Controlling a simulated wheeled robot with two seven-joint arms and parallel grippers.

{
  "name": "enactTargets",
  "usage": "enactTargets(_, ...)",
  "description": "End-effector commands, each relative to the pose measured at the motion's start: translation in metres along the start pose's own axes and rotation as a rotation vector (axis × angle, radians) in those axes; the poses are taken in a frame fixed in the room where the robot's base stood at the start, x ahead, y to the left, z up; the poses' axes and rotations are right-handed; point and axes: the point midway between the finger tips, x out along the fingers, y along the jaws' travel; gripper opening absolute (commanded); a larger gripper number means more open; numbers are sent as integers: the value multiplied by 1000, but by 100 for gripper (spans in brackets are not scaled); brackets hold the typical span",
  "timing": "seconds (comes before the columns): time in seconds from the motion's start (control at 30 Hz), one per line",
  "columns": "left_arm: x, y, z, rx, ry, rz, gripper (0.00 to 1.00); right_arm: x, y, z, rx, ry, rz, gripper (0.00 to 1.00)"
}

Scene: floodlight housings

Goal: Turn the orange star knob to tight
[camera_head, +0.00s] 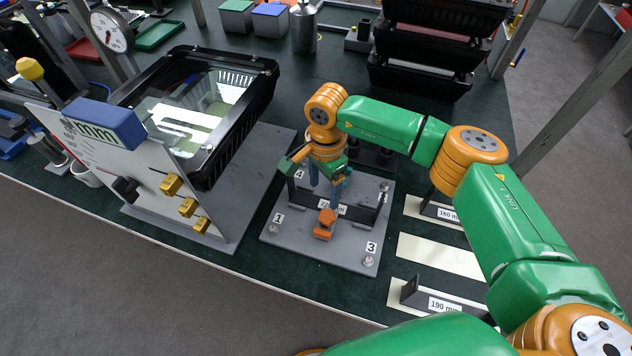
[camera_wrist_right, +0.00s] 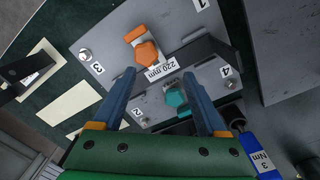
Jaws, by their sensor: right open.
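The orange star knob (camera_head: 325,226) sits on a grey plate (camera_head: 340,257) with numbered corners, near the plate's front edge. In the right wrist view the orange knob (camera_wrist_right: 147,53) is beside a dark bracket labelled 220 mm (camera_wrist_right: 190,58). My right gripper (camera_head: 324,194) points down over the plate, just behind the knob. In the right wrist view its two blue fingers (camera_wrist_right: 159,76) are apart with nothing between the tips, and the knob is just beyond them. A teal knob (camera_wrist_right: 176,98) shows between the fingers, lower down. My left gripper is not in view.
A floodlight housing (camera_head: 262,82) and an upright panel (camera_head: 150,172) with yellow blocks stand to the left. A 190 mm bracket (camera_head: 411,288) and pale strips (camera_head: 440,255) lie to the right. A blue tool marked 3 Nm (camera_wrist_right: 264,148) is close to my right gripper.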

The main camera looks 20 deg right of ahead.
Motion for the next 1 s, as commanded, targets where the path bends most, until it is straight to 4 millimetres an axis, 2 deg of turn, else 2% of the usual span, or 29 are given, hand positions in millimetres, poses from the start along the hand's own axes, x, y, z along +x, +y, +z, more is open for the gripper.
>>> enactTargets(0.1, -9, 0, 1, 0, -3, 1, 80, 18, 2, 1, 0, -1, 7, 75)
enactTargets(0.3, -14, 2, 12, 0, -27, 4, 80, 57, 1, 2, 0, -3, 5, 75)
enactTargets(0.43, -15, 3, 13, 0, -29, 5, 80, 66, 1, 1, 0, -3, 2, 75)
enactTargets(0.63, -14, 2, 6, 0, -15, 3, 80, 67, 0, 2, -1, -3, 0, 75)
enactTargets(0.9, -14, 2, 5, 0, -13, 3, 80, 67, 1, 2, 0, -4, 1, 2)
enactTargets(1.0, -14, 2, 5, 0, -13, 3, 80, 67, 1, 2, 0, -4, 1, 0)
